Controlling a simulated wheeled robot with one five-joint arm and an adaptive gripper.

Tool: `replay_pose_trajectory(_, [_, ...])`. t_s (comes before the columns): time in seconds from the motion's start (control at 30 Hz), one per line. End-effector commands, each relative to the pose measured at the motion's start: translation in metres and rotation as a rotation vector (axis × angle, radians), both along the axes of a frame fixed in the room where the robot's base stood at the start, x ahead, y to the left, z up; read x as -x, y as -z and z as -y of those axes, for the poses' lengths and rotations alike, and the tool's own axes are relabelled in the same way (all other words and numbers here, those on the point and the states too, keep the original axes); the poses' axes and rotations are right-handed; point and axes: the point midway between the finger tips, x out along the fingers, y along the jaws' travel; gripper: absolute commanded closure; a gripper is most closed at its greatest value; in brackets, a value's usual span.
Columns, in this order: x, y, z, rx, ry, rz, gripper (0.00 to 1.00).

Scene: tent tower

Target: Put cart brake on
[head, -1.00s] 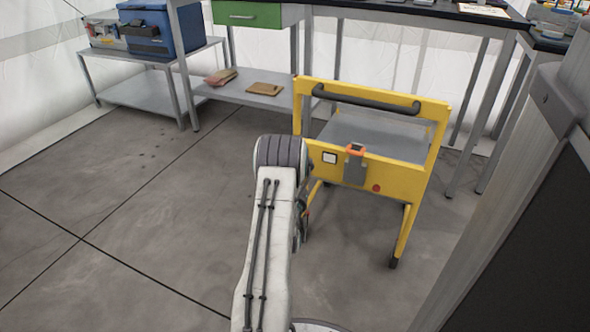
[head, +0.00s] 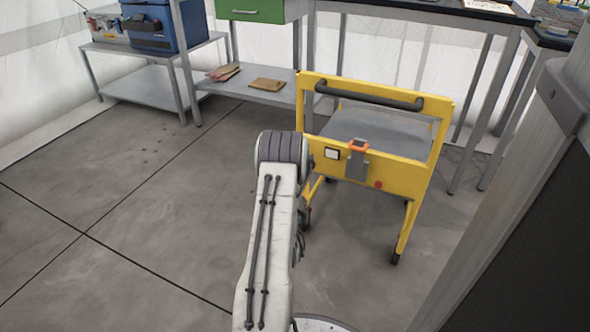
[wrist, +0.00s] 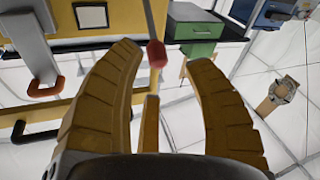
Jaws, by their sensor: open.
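The yellow cart (head: 405,170) stands on the floor, with a black push bar (head: 368,97) on top. Its front panel bears a grey lever with an orange handle (head: 358,146), a white square (head: 332,154) and a red button (head: 379,184). In the wrist view the cart appears turned over, with the orange handle (wrist: 45,88) at left. My gripper (wrist: 162,55) is open and empty beside the cart; my arm hides it in the head view. A thin rod with a red tip (wrist: 156,54) shows between its fingers, apart from both. I cannot tell which part is the brake.
A steel bench with a green drawer (head: 258,10) stands behind the cart. A low shelf with a blue box (head: 153,25) is at back left. A grey post (head: 520,190) fills the right edge. The floor (head: 130,240) at left is clear.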

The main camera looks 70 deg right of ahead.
Motion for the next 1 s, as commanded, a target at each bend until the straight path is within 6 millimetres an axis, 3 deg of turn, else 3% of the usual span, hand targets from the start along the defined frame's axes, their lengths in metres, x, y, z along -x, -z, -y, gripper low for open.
replay_pose_trajectory(0.3, [0.005, 0.003, -0.022, -0.002, -0.001, -0.001, 0.53])
replay_pose_trajectory(1.0, [0.006, 0.003, -0.024, 0.001, -0.001, 0.000, 0.53])
